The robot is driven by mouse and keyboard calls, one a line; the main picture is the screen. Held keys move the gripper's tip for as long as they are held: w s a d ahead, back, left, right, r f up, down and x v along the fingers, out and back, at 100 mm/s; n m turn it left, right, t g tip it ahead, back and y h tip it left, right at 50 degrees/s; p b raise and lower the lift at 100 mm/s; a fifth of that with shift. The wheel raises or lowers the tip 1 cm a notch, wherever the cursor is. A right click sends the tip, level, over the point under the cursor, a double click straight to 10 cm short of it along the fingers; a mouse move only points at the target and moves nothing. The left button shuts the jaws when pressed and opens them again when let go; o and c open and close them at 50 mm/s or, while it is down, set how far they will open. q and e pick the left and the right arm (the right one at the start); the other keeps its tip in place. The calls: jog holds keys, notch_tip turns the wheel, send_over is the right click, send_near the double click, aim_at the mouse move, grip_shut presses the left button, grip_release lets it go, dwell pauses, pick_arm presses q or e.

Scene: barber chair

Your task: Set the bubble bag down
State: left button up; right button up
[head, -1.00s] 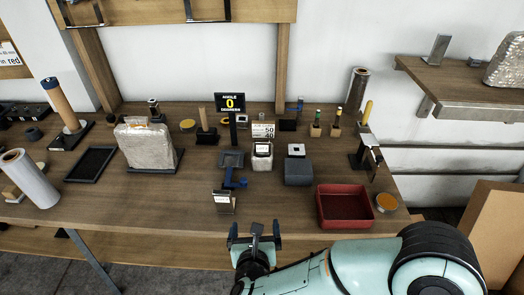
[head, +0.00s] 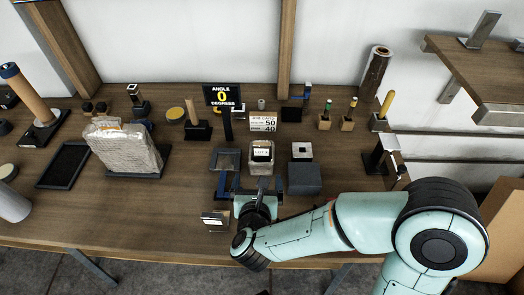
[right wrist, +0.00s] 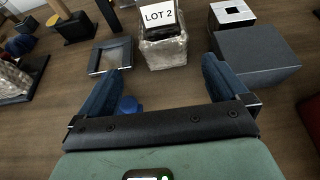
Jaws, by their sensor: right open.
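A large bubble-wrapped bag (head: 122,148) stands upright on a black tray (head: 145,173) at the left of the bench. A smaller clear-wrapped pack labelled LOT 2 (head: 261,158) stands near the middle; it also shows in the right wrist view (right wrist: 163,45). I cannot tell which of the two is the bubble bag. My right gripper (head: 252,190) is open and empty, low over the bench in front of the small pack. In the right wrist view its fingers (right wrist: 166,80) point toward the small pack, apart from it. My left gripper is not in view.
A dark grey block (head: 304,179) stands right of the small pack. A small card stand (head: 215,220) is by the front edge. Bench between the large bag and card stand is clear.

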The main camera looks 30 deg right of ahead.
aim_at(259, 167)
jog(key=x, duration=0.7)
jog(key=shift+s, duration=0.1)
jog(key=shift+d+r+x, duration=0.1)
jog(key=shift+r+x, duration=0.05)
jog(key=shift+x, duration=0.85)
jog(key=shift+d+r+x, duration=0.1)
jog(key=shift+x, duration=0.85)
jog(key=shift+d+r+x, duration=0.1)
jog(key=shift+r+x, duration=0.05)
jog(key=shift+x, duration=0.85)
jog(key=shift+r, duration=0.1)
jog(key=c, duration=1)
